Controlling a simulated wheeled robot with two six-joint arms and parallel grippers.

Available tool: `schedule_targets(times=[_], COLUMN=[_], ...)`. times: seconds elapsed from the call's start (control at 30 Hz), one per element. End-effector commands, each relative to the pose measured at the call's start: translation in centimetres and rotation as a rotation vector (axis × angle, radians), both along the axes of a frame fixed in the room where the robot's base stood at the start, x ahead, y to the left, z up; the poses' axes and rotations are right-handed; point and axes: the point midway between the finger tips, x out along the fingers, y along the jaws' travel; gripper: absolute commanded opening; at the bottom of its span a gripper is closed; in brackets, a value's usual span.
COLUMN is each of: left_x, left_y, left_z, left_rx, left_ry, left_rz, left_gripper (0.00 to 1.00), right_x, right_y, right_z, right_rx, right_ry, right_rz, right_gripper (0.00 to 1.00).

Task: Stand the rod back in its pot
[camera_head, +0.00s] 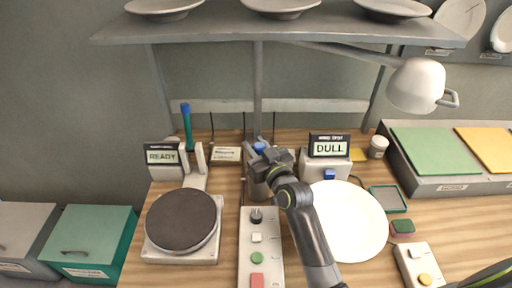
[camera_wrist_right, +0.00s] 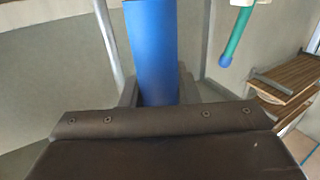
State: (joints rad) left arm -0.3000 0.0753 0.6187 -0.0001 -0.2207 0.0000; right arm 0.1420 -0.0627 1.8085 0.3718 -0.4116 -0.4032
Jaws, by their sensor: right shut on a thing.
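My right gripper (camera_head: 264,158) is shut on a blue rod (camera_head: 259,147), whose blue end shows just above the jaws. In the right wrist view the blue rod (camera_wrist_right: 152,50) stands between the two grey fingers (camera_wrist_right: 158,92). Its lower end is hidden by the gripper. A grey holder (camera_head: 256,187), which may be the pot, is partly visible below the gripper; I cannot tell whether the rod is in it. Another rod, green with a blue end (camera_head: 187,125), stands at the back left and shows in the wrist view (camera_wrist_right: 238,38). My left gripper is not in view.
A READY sign (camera_head: 163,154) and a round dark plate on a stand (camera_head: 181,219) are at left. A control box (camera_head: 259,262) is in front. A white plate (camera_head: 349,221) and a DULL sign (camera_head: 329,147) are at right. A shelf (camera_head: 330,33) hangs above.

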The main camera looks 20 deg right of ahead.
Motion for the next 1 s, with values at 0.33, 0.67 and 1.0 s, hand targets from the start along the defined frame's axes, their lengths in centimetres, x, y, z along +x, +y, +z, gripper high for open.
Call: schedule_targets(times=[0.33, 0.67, 1.0], left_x=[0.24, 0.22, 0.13], left_y=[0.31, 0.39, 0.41], left_z=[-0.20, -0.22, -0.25], left_rx=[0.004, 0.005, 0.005], left_ry=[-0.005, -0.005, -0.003], left_rz=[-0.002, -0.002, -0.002], left_gripper=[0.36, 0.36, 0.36], right_x=[0.01, 0.01, -0.50], right_y=[0.00, 0.00, -0.11], right_z=[-0.43, -0.47, -0.34], right_rx=[-0.001, 0.000, 0.000], right_ry=[-0.002, -0.002, -0.002], right_rz=[-0.001, 0.000, -0.001], right_gripper=[0.00, 0.50, 0.50])
